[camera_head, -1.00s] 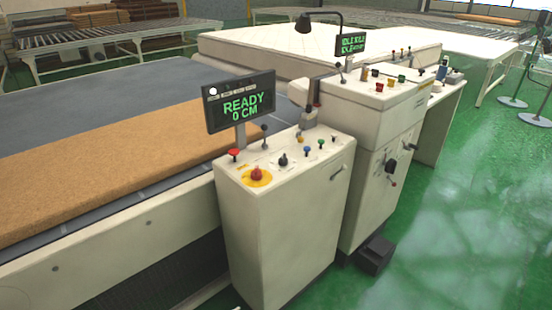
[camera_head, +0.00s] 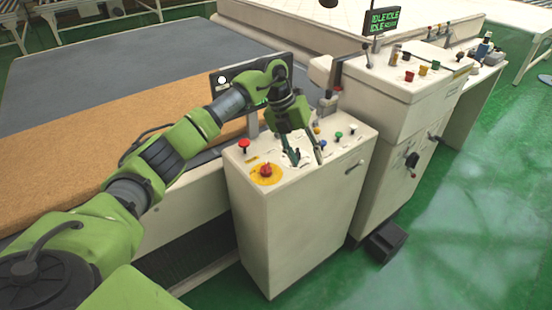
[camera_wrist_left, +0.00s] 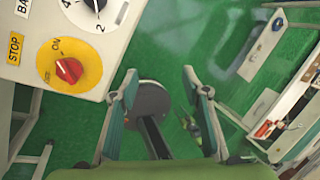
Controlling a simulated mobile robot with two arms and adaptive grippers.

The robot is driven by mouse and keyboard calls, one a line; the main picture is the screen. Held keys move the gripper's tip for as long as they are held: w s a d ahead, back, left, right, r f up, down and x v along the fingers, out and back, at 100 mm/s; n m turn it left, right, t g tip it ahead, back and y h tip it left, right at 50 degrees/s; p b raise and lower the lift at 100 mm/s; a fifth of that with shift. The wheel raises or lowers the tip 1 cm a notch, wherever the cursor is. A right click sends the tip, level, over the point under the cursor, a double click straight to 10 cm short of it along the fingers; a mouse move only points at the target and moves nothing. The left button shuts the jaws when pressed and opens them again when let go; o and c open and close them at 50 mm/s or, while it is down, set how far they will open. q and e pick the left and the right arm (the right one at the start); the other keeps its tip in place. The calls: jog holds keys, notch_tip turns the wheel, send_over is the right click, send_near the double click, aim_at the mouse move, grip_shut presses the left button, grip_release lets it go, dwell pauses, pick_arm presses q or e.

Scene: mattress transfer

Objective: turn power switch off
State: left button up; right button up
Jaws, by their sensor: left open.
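The power switch (camera_head: 266,171) is a red rotary knob on a yellow disc, on top of the near cream control cabinet (camera_head: 305,235). In the left wrist view the red knob (camera_wrist_left: 68,70) is at the left, with an ON mark above it and another, blurred mark to its left. I cannot tell which mark it points to. My left gripper (camera_head: 305,156) is open over the cabinet top, to the right of the knob and not touching it. In the left wrist view the open fingers (camera_wrist_left: 159,73) have nothing between them. My right gripper is not in view.
A red button (camera_head: 244,145) and several coloured buttons stand on the cabinet top. My left arm covers much of the display (camera_head: 222,80). In the left wrist view a numbered black dial (camera_wrist_left: 95,5) is beside the switch. A taller cabinet (camera_head: 405,95) stands to the right.

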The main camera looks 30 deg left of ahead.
aim_at(266, 165)
pick_arm(q)
jog(key=a+r+n+g+y, duration=0.2)
jog(key=a+r+y, duration=0.25)
jog(key=a, duration=0.75)
jog(key=f+p, duration=0.1)
jog(key=f, duration=0.3)
jog(key=s+f+p, duration=0.1)
jog(key=f, duration=0.2)
jog(key=f+p, duration=0.2)
jog(key=f, duration=0.2)
jog(key=shift+s+f, duration=0.2)
jog(key=shift+f, duration=0.7)
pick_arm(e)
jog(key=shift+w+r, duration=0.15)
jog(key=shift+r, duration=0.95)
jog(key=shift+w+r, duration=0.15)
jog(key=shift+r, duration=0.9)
pick_arm(q)
jog(key=c, duration=1.1)
